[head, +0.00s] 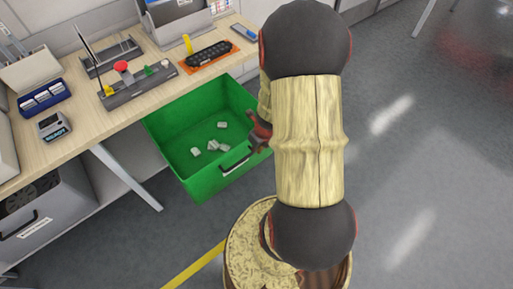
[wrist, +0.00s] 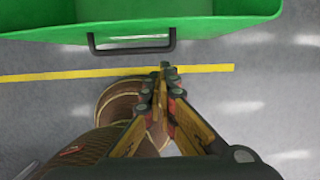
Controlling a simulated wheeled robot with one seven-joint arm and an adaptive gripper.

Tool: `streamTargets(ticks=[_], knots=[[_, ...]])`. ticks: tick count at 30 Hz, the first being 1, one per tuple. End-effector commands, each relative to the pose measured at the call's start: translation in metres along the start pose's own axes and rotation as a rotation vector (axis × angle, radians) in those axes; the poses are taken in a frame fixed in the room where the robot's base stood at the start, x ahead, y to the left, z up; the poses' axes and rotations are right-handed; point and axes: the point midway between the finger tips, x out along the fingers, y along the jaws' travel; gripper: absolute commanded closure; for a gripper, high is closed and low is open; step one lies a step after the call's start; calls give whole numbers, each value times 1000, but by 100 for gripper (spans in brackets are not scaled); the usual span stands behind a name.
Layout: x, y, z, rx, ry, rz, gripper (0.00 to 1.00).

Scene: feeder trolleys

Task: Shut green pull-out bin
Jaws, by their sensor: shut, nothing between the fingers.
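The green pull-out bin (head: 205,178) stands pulled out from under the workbench in the head view, with several small whitish pieces (head: 212,146) inside. Its dark handle (head: 236,160) is on the front wall. In the wrist view the bin's green front (wrist: 200,27) fills the top, with the black handle (wrist: 131,47) below its rim. My gripper (wrist: 163,70) is shut and empty. Its tips appear just below the handle's right end in the wrist view; whether they touch it I cannot tell. In the head view my arm partly hides the gripper near the bin's right front corner.
The wooden workbench (head: 93,142) above the bin carries a keyboard-like device on an orange mat, a red-button panel and boxes. A slanted bench leg (head: 127,178) stands left of the bin, and a grey unit (head: 48,222) farther left. Open grey floor lies right.

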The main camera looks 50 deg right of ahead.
Motion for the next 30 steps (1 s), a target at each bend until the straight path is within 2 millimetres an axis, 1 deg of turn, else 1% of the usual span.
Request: streamTargets(ticks=[1, 8, 9, 12, 15, 21, 30], knots=[[15, 0, -1, -1, 0, 0, 100], [57, 1, -1, -2, 0, 1, 100], [55, 0, 7, -4, -1, 1, 100], [56, 0, 20, -5, 0, 1, 100], [57, 0, 30, -4, 0, 1, 100], [59, 0, 39, -2, 0, 1, 100], [59, 0, 39, -2, 0, 1, 100]])
